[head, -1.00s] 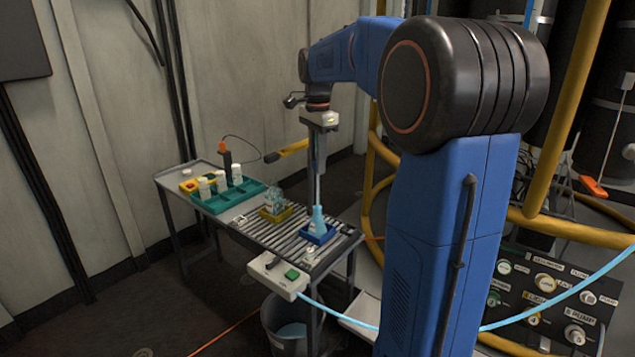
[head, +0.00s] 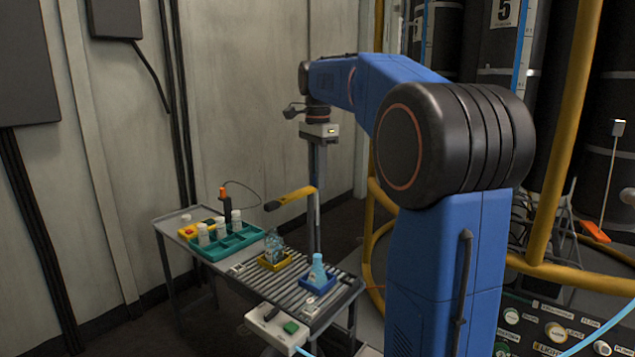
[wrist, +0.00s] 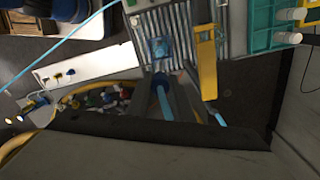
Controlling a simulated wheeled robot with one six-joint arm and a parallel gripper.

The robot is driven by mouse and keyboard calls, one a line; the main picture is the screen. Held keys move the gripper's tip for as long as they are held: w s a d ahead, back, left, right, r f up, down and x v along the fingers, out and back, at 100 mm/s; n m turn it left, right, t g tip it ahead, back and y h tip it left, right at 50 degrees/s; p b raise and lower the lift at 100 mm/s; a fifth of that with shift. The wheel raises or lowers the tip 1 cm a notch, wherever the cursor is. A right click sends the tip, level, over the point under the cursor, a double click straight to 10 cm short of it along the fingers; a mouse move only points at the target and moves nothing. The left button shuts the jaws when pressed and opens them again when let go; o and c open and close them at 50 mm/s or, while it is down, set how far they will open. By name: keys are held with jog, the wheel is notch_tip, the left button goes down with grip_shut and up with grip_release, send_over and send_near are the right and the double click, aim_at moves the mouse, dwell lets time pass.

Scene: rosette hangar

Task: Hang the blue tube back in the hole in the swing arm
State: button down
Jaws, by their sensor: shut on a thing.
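My gripper (head: 317,145) is high above the bench in the head view. In the wrist view my gripper (wrist: 163,86) is shut on the blue tube (wrist: 164,101), which runs lengthwise between the fingers. I cannot make out the tube in the head view. The yellow swing arm (head: 294,197) reaches left from a grey post, below my gripper, and ends in a dark tip. In the wrist view the swing arm (wrist: 207,62) lies to the right of the tube, apart from it in the picture. Its hole cannot be made out.
A light blue flask (head: 318,268) stands in a blue tray (head: 316,284) on the slatted bench. A yellow tray (head: 274,263) with a clear vessel stands beside it. A green rack (head: 226,244) holds white bottles at the left. A yellow rail (head: 560,130) rises at the right.

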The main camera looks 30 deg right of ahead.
notch_tip(320, 180, up, 10)
jog(key=shift+r, duration=0.25)
dwell(2.0)
